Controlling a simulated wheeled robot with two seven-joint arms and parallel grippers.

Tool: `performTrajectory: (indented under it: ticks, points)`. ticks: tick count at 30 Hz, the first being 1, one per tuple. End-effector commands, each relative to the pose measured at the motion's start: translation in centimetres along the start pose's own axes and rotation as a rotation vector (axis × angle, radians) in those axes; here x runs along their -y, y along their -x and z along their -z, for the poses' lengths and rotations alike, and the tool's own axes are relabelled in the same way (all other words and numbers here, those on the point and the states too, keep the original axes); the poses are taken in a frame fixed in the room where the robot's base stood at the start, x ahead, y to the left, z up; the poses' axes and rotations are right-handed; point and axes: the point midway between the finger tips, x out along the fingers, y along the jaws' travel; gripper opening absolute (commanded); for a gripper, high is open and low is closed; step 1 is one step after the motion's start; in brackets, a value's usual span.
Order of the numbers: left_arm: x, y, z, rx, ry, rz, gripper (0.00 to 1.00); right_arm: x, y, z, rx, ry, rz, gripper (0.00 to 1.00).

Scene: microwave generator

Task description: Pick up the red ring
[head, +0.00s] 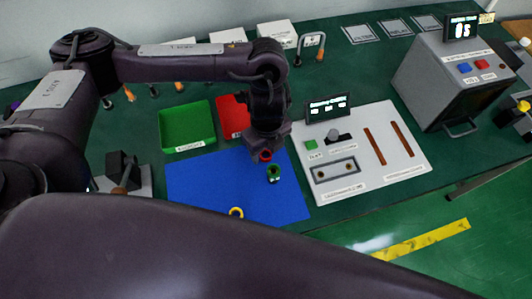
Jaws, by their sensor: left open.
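A small red ring (265,156) shows at the lower end of my left gripper (268,149), over the upper right part of the blue mat (200,187). The left gripper points down from above and is open. Its fingers are too small and dark to make out, so I cannot tell whether they touch the ring. A green ring (274,171) is just below and right of the red one. A yellow ring (236,212) lies near the mat's front edge. My right gripper is not in view.
A green tray (187,126) and a red tray (232,116), partly hidden by my left arm, stand behind the mat. A white control panel (400,175) is to the right, with a grey microwave-like box (436,80) beyond it. A dark arm link covers the foreground.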

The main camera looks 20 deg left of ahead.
Motion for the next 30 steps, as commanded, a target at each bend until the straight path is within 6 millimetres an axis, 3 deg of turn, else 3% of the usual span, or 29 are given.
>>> performTrajectory:
  ticks: [5,12,23,30]
  points:
    - [0.0,-1.9,0.0,0.000,0.001,-0.001,0.55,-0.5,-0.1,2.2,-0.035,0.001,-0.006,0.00]
    - [0.0,-2.1,0.0,0.001,-0.001,0.001,0.55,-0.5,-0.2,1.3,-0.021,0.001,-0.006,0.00]
    - [0.0,-2.0,0.0,0.000,0.000,0.001,0.09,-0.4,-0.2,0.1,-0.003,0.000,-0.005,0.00]
    - [0.0,-2.0,0.0,0.001,0.000,0.001,0.08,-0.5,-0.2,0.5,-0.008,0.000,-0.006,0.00]
